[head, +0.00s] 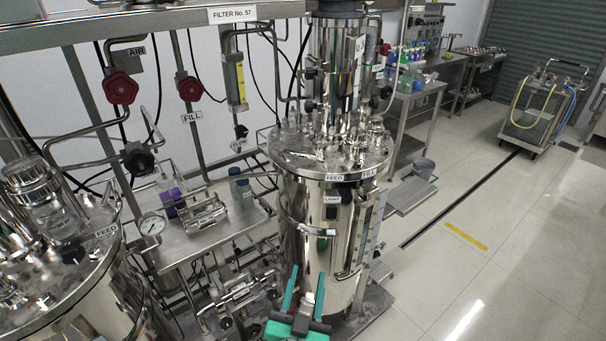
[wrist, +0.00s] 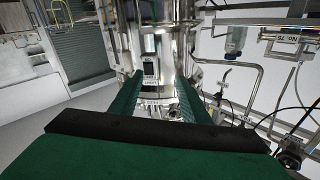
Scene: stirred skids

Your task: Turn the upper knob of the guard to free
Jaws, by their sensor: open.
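The tall steel vessel (head: 312,240) stands right of centre in the head view, with labels reading FEED and LIGHT. A narrow upright gauge-like strip (head: 367,235) runs down its right side; I cannot tell for sure whether this is the guard. A small black part (head: 346,192) sits near its upper end; I cannot make out the upper knob or its setting. My gripper (head: 305,290), with green fingers, is open and empty in front of the vessel's lower part. In the wrist view my gripper (wrist: 158,82) points at the vessel (wrist: 168,45), with a dark rectangular fitting (wrist: 150,70) between the fingertips.
A steel bench (head: 225,230) with pipes and valves stands left of the vessel. Another vessel (head: 75,275) fills the lower left. Red valve handwheels (head: 121,88) hang on the pipe frame. The floor (head: 500,240) to the right is clear; a hose trolley (head: 540,110) stands far back.

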